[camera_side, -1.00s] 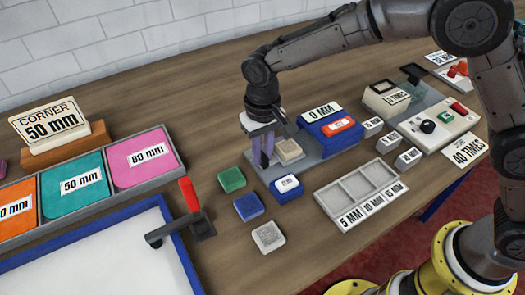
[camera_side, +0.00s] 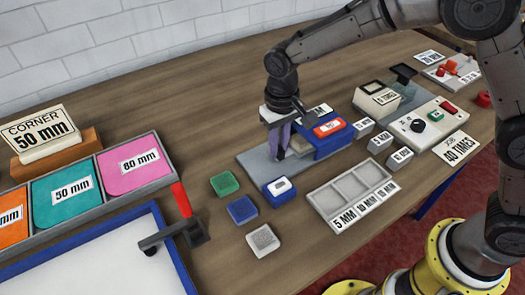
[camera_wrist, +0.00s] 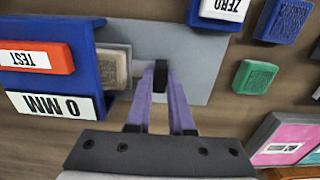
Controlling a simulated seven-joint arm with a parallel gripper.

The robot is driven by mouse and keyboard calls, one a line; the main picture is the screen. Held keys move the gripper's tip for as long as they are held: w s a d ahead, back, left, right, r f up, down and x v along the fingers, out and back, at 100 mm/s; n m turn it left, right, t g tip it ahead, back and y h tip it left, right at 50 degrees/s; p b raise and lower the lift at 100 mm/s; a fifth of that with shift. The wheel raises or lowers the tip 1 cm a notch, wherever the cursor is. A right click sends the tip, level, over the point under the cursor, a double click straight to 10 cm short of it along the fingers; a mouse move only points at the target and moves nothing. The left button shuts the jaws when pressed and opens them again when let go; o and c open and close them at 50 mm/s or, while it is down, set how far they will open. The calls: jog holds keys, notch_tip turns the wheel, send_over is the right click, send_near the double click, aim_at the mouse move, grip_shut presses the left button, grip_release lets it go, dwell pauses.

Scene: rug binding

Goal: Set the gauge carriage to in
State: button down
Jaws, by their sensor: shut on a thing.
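The gauge is a grey plate (camera_side: 254,163) with a blue body (camera_side: 336,144) at its right end. The carriage, with a beige block (camera_wrist: 113,68), is close against the blue body in the wrist view. The block also shows in the side view (camera_side: 300,144), partly behind my fingers. My gripper (camera_wrist: 160,78) is shut on the black upright handle (camera_wrist: 160,72) beside the block. In the side view my gripper (camera_side: 281,156) points down over the plate, and its fingers hide the handle.
A blue ZERO block (camera_side: 279,192) sits at the plate's front edge. Green (camera_side: 225,184), blue (camera_side: 242,209) and grey (camera_side: 263,240) blocks lie to the left. A compartment tray (camera_side: 352,197) stands in front. The blue body carries a red TEST button (camera_wrist: 36,57) and a 0 MM label.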

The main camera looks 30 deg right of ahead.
jog(key=shift+d, duration=0.25)
jog(key=c, duration=0.8)
grip_release()
jog(key=shift+r, duration=0.1)
notch_tip(320, 180, up, 14)
